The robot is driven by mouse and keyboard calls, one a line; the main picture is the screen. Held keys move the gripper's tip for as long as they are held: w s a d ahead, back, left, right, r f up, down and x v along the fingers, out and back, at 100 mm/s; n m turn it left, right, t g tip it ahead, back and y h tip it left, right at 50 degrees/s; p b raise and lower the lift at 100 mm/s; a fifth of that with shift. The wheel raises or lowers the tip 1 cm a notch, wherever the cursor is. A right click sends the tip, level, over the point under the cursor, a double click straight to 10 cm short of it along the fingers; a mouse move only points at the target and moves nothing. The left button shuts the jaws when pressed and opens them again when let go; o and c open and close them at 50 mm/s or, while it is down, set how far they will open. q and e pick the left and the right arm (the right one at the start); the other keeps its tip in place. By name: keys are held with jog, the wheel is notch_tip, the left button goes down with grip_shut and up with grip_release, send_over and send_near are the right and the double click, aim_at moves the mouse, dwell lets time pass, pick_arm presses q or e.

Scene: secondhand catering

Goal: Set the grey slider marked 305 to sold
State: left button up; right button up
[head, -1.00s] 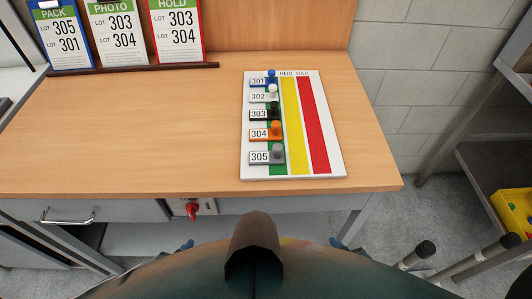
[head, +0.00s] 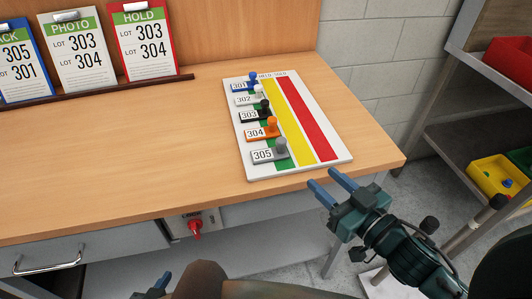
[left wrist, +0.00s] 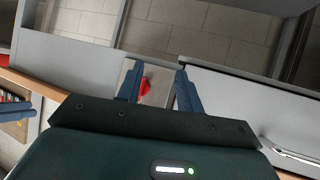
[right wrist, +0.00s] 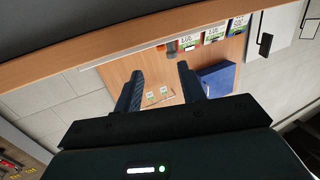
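The white slider board (head: 320,164) lies on the wooden bench with green, yellow and red bands. The grey slider marked 305 (head: 281,148) is at its near end, with its knob over the green band at the left. My right gripper (head: 330,183) is open and empty, just off the board's near right corner and the bench's front edge, apart from the slider. Its spread fingers also show in the right wrist view (right wrist: 160,80). My left gripper (head: 161,283) barely shows at the bottom of the head view. The left wrist view shows its fingers (left wrist: 157,80) spread and empty.
Sliders marked 304 (head: 272,127), 303 (head: 265,109), 302 (head: 259,93) and 301 (head: 253,79) sit in a row behind 305, also at the green band. A red switch (head: 195,228) is below the bench edge. A yellow bin (head: 492,176) stands on shelving at right.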

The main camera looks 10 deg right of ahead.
aim_at(285, 144)
jog(key=shift+n+y, duration=0.3)
jog(key=shift+y, duration=0.3)
jog(key=x, duration=0.4)
jog(key=r+p+x, duration=0.1)
jog(key=x, duration=0.3)
jog(key=a+r+p+x, duration=0.1)
jog(key=x, duration=0.3)
jog(key=shift+a+r, duration=0.1)
jog(key=shift+r, duration=0.1)
jog(key=shift+w+a, duration=0.2)
jog(key=shift+w, duration=0.25)
pick_arm(q)
jog(key=shift+s+a+r+m, duration=0.15)
jog(key=shift+a+r+m, duration=0.15)
jog(key=shift+r, duration=0.2)
pick_arm(e)
jog(key=shift+c, duration=0.4)
pick_arm(q)
jog(key=shift+d+r, duration=0.2)
jog(key=shift+r, duration=0.05)
pick_arm(e)
grip_shut()
